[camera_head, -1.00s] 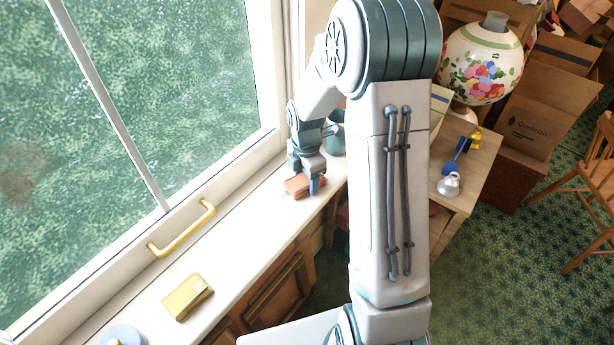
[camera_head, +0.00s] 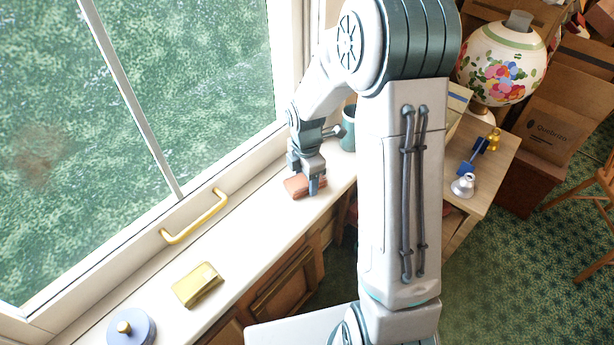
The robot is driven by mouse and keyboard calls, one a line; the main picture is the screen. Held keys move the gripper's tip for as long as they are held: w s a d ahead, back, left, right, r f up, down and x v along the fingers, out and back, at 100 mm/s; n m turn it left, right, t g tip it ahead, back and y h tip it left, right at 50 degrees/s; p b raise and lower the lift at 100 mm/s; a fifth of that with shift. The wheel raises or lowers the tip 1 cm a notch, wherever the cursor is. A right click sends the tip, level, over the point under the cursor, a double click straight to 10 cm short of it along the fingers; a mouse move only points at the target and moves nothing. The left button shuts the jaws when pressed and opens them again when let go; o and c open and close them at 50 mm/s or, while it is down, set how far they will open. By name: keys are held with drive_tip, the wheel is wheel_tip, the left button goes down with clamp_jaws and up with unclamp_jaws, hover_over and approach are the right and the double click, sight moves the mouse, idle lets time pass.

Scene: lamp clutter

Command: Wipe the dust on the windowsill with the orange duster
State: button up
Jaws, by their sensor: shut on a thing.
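The orange-brown duster (camera_head: 297,187) is at the far part of the white windowsill (camera_head: 255,222). My gripper (camera_head: 309,184) points down over it and is shut on it, with one finger in front of the block. The duster appears to rest on the sill surface; its underside is hidden. I cannot make out any dust on the sill at this size.
A yellow block (camera_head: 198,285) and a round blue-grey object with a gold knob (camera_head: 130,328) are on the near sill. A teal mug (camera_head: 348,128) stands behind my gripper. A gold window handle (camera_head: 195,217) borders the sill. A side table (camera_head: 485,185) holds small items and a floral lamp (camera_head: 500,65).

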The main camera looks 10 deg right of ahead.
drive_tip(key=shift+w+d+p, duration=0.2)
drive_tip(key=shift+d, duration=0.55)
drive_tip(key=shift+w+d+p, duration=0.2)
drive_tip(key=shift+d, duration=0.6)
drive_tip(key=shift+w+d+p, duration=0.2)
drive_tip(key=shift+d, duration=0.55)
drive_tip(key=o, duration=0.4)
drive_tip(key=c, duration=0.4)
drive_tip(key=shift+s+a, duration=0.2)
drive_tip(key=shift+a, duration=0.6)
drive_tip(key=shift+s+a, duration=0.15)
drive_tip(key=shift+a, duration=0.6)
drive_tip(key=shift+s+a+f, duration=0.2)
drive_tip(key=shift+s+a, duration=0.05)
drive_tip(key=shift+a, duration=0.4)
drive_tip(key=shift+o, duration=0.5)
drive_tip(key=shift+c, duration=0.5)
